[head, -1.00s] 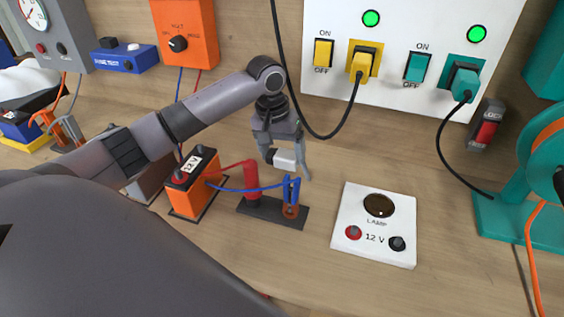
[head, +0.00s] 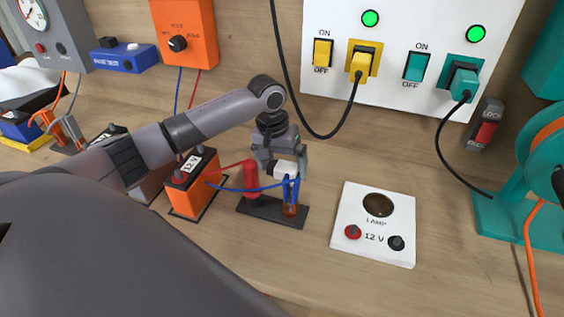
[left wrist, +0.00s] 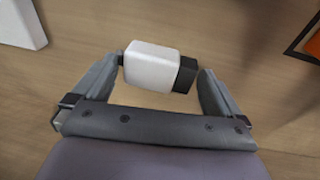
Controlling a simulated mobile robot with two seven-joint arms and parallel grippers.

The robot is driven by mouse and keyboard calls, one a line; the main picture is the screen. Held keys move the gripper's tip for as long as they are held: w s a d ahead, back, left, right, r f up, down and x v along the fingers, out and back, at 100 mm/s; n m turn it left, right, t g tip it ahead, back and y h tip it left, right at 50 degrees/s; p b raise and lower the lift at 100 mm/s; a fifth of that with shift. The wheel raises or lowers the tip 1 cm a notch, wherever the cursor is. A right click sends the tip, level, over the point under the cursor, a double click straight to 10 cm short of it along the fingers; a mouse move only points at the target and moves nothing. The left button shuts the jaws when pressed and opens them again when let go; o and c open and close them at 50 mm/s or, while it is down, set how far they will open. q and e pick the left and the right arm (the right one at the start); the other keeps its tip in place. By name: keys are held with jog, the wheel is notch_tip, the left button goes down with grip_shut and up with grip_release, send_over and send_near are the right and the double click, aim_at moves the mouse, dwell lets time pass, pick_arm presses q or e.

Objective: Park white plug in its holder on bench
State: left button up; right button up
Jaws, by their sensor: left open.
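A white plug-like block with a dark end (head: 286,166) shows between the fingers of my left gripper (head: 283,173), above the bench. In the left wrist view the white block (left wrist: 150,66) lies crosswise between the fingertips of the left gripper (left wrist: 162,70), its black end to the right. The jaws are open; I cannot tell whether the fingertips touch it. No holder for it can be made out with certainty. My right gripper is not in view.
Just below the gripper, a black base (head: 257,207) carries red and blue posts wired to an orange 12 V battery (head: 190,184). A white lamp panel (head: 372,222) lies to the right. Yellow (head: 359,64) and teal (head: 465,83) plugs sit in the wall panel.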

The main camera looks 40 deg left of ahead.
aim_at(273, 168)
pick_arm(q)
notch_tip(273, 168, up, 12)
jog(key=s+a, duration=0.1)
jog(key=shift+s, duration=0.3)
jog(key=shift+s+a, duration=0.1)
dwell(0.5)
